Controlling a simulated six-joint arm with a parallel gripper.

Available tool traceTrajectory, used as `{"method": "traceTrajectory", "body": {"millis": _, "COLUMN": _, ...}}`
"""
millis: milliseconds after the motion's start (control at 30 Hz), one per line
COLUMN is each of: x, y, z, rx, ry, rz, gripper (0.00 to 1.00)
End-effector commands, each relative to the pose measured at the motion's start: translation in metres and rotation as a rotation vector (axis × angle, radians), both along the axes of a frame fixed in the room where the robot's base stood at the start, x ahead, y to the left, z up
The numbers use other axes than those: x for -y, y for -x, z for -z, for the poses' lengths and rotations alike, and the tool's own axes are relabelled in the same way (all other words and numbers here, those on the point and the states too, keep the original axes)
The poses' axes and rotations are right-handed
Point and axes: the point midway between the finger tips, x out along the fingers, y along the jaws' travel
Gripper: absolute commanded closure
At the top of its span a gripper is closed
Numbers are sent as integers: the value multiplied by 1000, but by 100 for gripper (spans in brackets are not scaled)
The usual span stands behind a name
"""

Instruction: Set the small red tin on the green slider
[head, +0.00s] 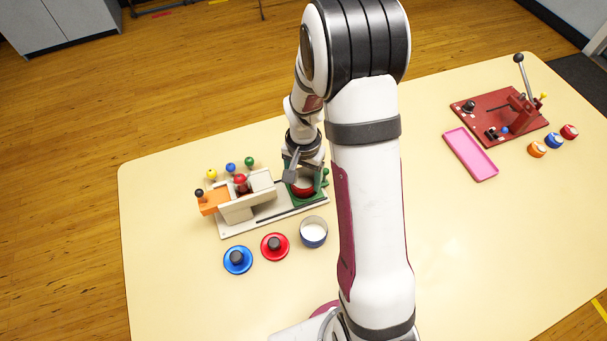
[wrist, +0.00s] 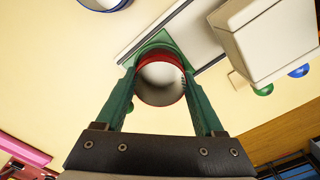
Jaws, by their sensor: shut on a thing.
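The small red tin (head: 303,190), open-topped with a pale inside, is between the fingers of my gripper (head: 304,176). In the wrist view the red tin (wrist: 161,82) sits between the tips of my gripper (wrist: 160,88), which is shut on it. The green slider (head: 290,196) is at the right end of the pale press base, and the tin is over it. In the wrist view a green corner of the slider (wrist: 158,38) shows just beyond the tin. I cannot tell whether the tin's underside touches the slider.
A pale press (head: 240,205) with an orange part stands just left of the slider. In front are a larger blue tin (head: 313,234), a red knobbed disc (head: 275,247) and a blue knobbed disc (head: 237,261). A pink tray (head: 470,154) and red press (head: 490,112) are far right.

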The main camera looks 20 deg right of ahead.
Motion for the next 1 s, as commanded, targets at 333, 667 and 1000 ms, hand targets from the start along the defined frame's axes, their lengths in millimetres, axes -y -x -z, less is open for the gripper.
{"method": "traceTrajectory", "body": {"millis": 333, "x": 0, "y": 0, "z": 3, "rx": 0, "ry": 0, "rz": 0, "gripper": 17}}
{"method": "traceTrajectory", "body": {"millis": 667, "x": 0, "y": -1, "z": -14, "rx": 4, "ry": 1, "rz": -1, "gripper": 17}}
{"method": "traceTrajectory", "body": {"millis": 1000, "x": 0, "y": 0, "z": -53, "rx": 4, "ry": 1, "rz": -1, "gripper": 17}}
